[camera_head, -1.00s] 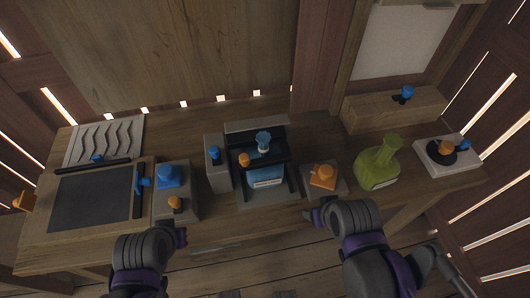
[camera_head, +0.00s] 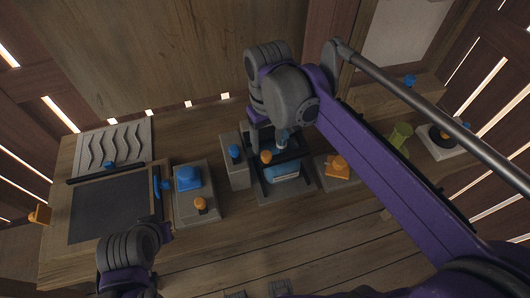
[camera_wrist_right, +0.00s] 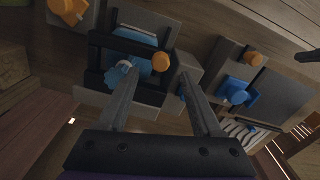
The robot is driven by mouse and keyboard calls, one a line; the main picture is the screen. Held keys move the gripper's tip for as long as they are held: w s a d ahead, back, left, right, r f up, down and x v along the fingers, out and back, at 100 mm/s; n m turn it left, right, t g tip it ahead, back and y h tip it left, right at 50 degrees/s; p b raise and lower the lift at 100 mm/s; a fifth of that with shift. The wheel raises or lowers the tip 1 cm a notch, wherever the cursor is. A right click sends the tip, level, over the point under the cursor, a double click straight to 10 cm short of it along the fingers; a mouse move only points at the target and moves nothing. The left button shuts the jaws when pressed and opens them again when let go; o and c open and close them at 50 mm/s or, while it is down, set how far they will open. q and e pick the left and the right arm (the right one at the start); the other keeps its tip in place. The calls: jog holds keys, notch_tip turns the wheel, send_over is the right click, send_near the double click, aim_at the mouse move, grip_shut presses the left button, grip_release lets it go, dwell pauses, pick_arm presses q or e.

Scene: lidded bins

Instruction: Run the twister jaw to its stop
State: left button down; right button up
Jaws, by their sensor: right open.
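A black-framed device, which I take for the twister (camera_head: 290,188), stands mid-table with a pale blue block (camera_head: 283,172) inside its frame. It carries an orange knob (camera_head: 266,157) and a light blue toothed knob (camera_head: 283,140). My right gripper (camera_head: 268,140) is above its back part, partly hidden by my own wrist. In the right wrist view its two fingers (camera_wrist_right: 156,72) are apart and nothing is held. The orange knob (camera_wrist_right: 161,62) shows between them, and the left finger overlaps the toothed blue knob (camera_wrist_right: 120,75). My left gripper (camera_head: 163,232) is at the table's front edge; its opening is unclear.
A grey block with a blue knob (camera_head: 235,153) stands just left of the device. A grey box with blue and orange parts (camera_head: 208,212) is further left, beside a dark panel (camera_head: 108,208). An orange piece (camera_head: 338,167) and a green vessel (camera_head: 400,134) are to the right.

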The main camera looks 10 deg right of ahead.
aim_at(267, 154)
notch_tip(267, 154, down, 7)
jog(key=shift+r, duration=0.1)
dwell(0.3)
grip_shut()
